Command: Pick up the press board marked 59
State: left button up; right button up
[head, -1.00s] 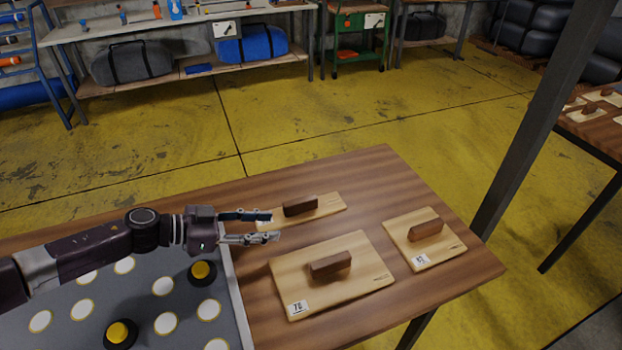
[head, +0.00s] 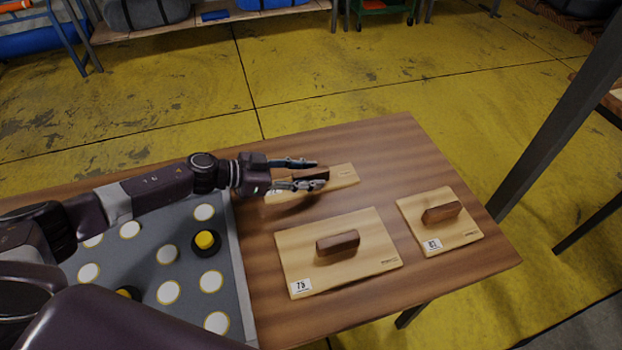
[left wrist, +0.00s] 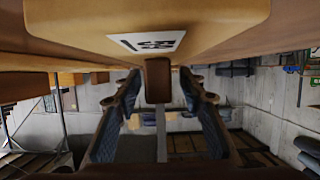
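The back press board (head: 345,174) is a pale wooden plate with a brown block handle (head: 318,174), lying on the brown table. Its white label (left wrist: 148,42) shows upside down in the left wrist view and seems to read 59; in the head view my gripper hides it. My left gripper (head: 322,174) is open, its two fingers on either side of the handle. In the left wrist view the handle (left wrist: 158,80) stands between the fingers with gaps on both sides. My right gripper is not in view.
A board marked 75 or 76 (head: 374,252) lies in front, and a smaller board (head: 462,231) lies to the right on the table (head: 390,145). A grey panel (head: 215,283) with yellow-ringed discs and black-and-yellow knobs lies left. A dark post (head: 560,120) stands beyond the right edge.

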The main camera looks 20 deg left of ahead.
pick_arm(q)
jog(key=shift+w+d, duration=0.15)
jog(key=shift+d, duration=0.05)
jog(key=shift+c, duration=0.6)
grip_shut()
